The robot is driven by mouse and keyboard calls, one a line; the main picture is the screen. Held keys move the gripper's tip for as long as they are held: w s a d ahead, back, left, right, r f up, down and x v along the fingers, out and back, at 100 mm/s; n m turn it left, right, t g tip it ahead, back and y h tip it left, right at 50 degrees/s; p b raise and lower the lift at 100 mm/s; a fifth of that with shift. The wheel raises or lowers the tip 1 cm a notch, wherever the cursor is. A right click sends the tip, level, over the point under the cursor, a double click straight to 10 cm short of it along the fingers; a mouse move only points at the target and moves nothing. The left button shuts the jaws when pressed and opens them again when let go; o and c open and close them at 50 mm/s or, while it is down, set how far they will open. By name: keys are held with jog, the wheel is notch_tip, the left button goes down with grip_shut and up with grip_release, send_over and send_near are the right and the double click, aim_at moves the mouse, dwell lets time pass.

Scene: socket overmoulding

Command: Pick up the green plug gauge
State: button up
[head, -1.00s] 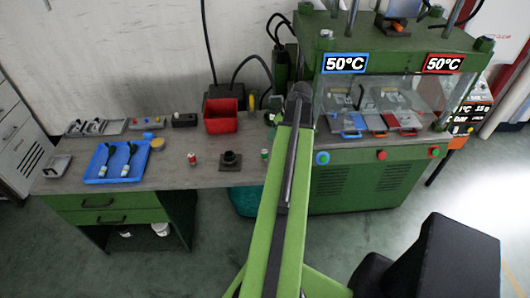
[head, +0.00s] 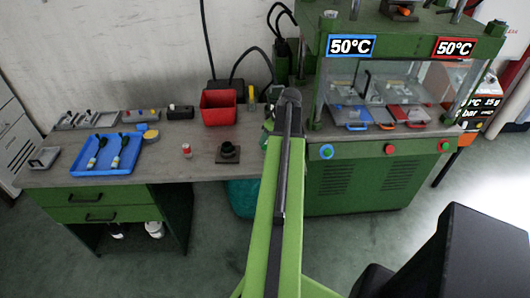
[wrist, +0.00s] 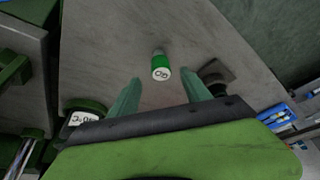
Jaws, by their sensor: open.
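Nothing is between the fingers. In the head view my arm covers most of the bench around the gauge, and I cannot make the gauge out clearly there.
A dark round fitting on a square plate (head: 228,153) stands close by on the bench. A red-and-white cylinder (head: 187,150), a red bin (head: 218,107) and a blue tray (head: 82,167) are farther left. The green press (head: 370,175) stands right of the bench.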

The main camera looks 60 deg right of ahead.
aim_at(265, 148)
jog(key=b+x, duration=0.5)
jog(key=shift+s+a+f, duration=0.15)
jog(key=shift+f, duration=0.1)
jog(key=shift+r, duration=0.15)
grip_shut()
